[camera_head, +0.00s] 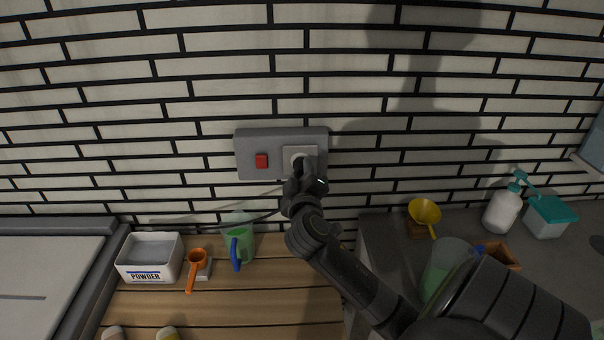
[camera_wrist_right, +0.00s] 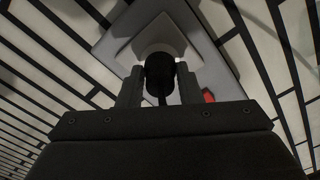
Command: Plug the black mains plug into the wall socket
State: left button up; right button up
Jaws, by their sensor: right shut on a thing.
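The wall socket (camera_head: 300,155) is a pale square with a round recess on the right half of a grey wall box (camera_head: 262,140). My right gripper (camera_head: 303,172) is at the socket. In the right wrist view my right gripper (camera_wrist_right: 160,88) is shut on the black mains plug (camera_wrist_right: 159,72), which lies between its two fingers. The plug's front is at the round white recess of the socket (camera_wrist_right: 158,42). I cannot tell how deep the plug sits in it. The plug is mostly hidden by my gripper in the head view. My left gripper is out of view.
A red switch (camera_head: 262,161) is left of the socket. A dark cable (camera_head: 225,224) runs leftward along the wall. Below are a powder box (camera_head: 149,258), an orange scoop (camera_head: 197,262) and a green cup (camera_head: 240,243). A yellow funnel (camera_head: 425,212) and white bottle (camera_head: 502,211) stand right.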

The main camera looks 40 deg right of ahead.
jog(key=shift+w+d, duration=0.35)
jog(key=shift+w, duration=0.05)
dwell(0.8)
jog(key=o, duration=1)
jog(key=shift+f, duration=0.1)
